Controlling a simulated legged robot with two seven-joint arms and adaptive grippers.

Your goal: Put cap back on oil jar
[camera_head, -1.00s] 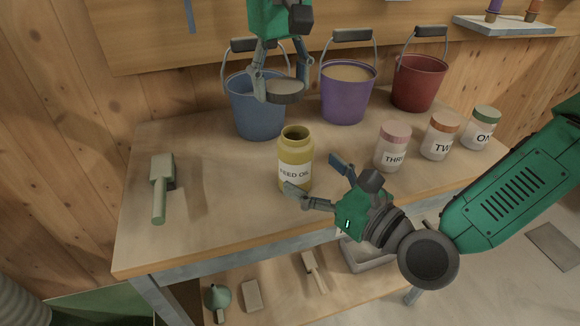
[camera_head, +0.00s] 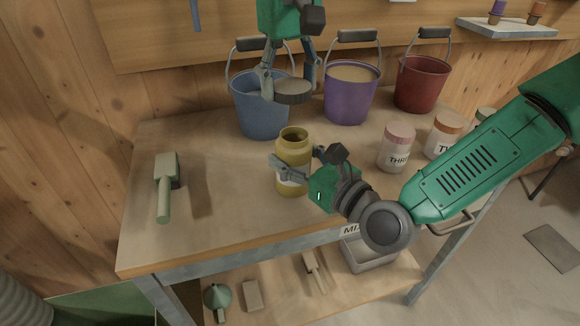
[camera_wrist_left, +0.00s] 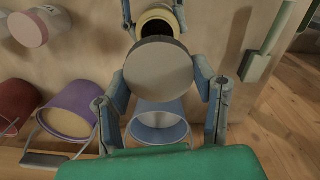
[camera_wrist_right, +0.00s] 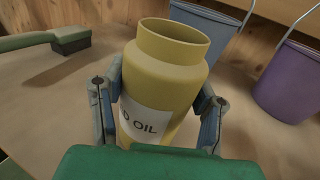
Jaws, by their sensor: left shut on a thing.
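The yellow oil jar (camera_head: 294,150) stands upright and uncapped on the workbench; its mouth is open in the right wrist view (camera_wrist_right: 165,80). My left gripper (camera_head: 292,94) is shut on the round grey cap (camera_head: 293,88) and holds it flat above and slightly behind the jar. In the left wrist view the cap (camera_wrist_left: 158,68) lies between the fingers, with the jar's mouth (camera_wrist_left: 158,20) partly hidden beyond it. My right gripper (camera_head: 301,163) has its fingers on both sides of the jar's body, very near it; firm contact is not clear.
Blue (camera_head: 262,112), purple (camera_head: 350,100) and red (camera_head: 420,85) buckets stand behind. Labelled jars, including a pink-lidded one (camera_head: 397,150), stand to the right, partly behind my right arm. A green-handled brush (camera_head: 165,185) lies at the left. The bench front left is clear.

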